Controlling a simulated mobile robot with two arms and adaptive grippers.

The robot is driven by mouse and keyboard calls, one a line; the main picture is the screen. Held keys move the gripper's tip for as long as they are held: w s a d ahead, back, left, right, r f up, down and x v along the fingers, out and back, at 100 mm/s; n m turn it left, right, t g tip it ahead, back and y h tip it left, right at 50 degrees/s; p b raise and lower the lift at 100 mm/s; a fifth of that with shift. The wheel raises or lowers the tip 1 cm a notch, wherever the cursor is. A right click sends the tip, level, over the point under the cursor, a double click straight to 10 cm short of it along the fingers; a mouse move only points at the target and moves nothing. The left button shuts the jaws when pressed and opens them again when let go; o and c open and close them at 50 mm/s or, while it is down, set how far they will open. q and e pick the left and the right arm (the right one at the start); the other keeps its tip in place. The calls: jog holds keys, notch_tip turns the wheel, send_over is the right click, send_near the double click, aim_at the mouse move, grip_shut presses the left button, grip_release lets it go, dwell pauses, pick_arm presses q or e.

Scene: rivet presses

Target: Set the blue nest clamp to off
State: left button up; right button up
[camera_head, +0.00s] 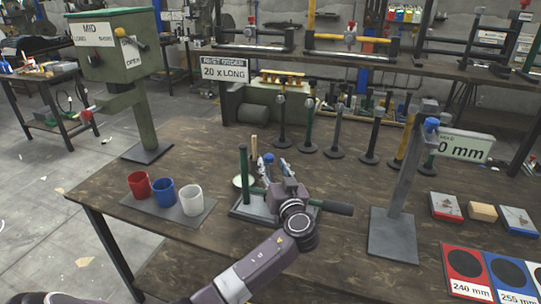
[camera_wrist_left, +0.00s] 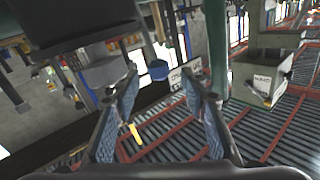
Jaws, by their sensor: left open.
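A small blue knob (camera_head: 268,158) stands above a grey-and-white base plate (camera_head: 250,213) near the table's middle; I take it for the blue nest clamp. My left gripper (camera_head: 274,165) is open, close to this knob, its arm coming in low from the front. In the left wrist view a blue knob (camera_wrist_left: 158,70) shows between the two spread fingertips, with no contact visible. The gripper and wrist hide much of the fixture in the head view, and I cannot read the clamp's setting. My right gripper is not in view.
A green post (camera_head: 244,170) and dark green handle (camera_head: 332,207) flank the gripper. Red (camera_head: 139,185), blue (camera_head: 163,192) and white (camera_head: 190,199) cups stand left. A grey post with another blue knob (camera_head: 431,124) stands right. Several upright tools stand behind.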

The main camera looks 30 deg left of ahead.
aim_at(270, 160)
pick_arm(q)
jog(key=x, duration=0.4)
jog(key=shift+w+p, duration=0.1)
jog(key=shift+p, duration=0.25)
jog(key=shift+w+a, duration=0.2)
jog(key=shift+a, duration=0.05)
jog(key=shift+w+a+f, duration=0.1)
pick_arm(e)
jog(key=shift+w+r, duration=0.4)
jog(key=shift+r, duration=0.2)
pick_arm(q)
jog(key=c, duration=1)
grip_shut()
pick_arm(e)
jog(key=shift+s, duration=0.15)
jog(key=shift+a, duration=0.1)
